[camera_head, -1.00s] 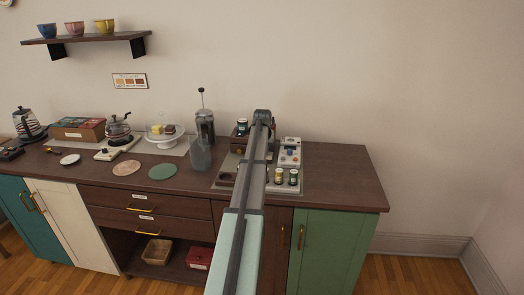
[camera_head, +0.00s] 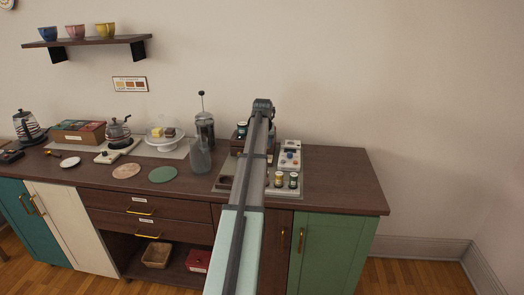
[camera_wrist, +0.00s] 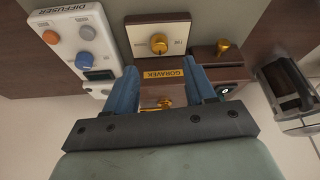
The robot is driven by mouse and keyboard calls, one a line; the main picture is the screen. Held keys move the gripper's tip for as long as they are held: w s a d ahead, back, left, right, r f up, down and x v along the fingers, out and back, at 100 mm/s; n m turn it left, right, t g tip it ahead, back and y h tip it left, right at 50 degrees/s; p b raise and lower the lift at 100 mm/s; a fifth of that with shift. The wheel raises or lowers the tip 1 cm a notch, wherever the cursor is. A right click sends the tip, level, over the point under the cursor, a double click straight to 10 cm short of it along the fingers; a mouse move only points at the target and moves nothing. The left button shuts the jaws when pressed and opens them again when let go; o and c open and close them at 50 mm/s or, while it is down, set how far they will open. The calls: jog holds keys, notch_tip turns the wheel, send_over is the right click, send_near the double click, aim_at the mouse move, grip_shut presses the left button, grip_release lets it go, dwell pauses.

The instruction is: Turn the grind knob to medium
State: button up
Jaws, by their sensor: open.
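In the wrist view, a gold knob (camera_wrist: 158,43) sits on a cream dial plate (camera_wrist: 179,34) with small marks too small to read. Below it in the picture is a brown wooden body with a yellow GORAVEK label (camera_wrist: 162,74), and another gold part (camera_wrist: 165,103) shows lower, partly hidden. My gripper (camera_wrist: 160,78) is open, its two blue fingers apart on either side of the label. The dial knob lies just beyond the fingertips, and nothing is seen held. In the head view my arm hides the dial and the fingers.
A white diffuser panel (camera_wrist: 72,35) with orange, grey and blue knobs stands close on the left in the wrist view. A brown box with a gold knob (camera_wrist: 226,47) is at right. Small jars (camera_head: 279,180) stand beside my arm; the right counter end (camera_head: 345,185) is clear.

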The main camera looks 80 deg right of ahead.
jog(key=v, duration=0.7)
jog(key=shift+f, duration=0.1)
dwell(0.4)
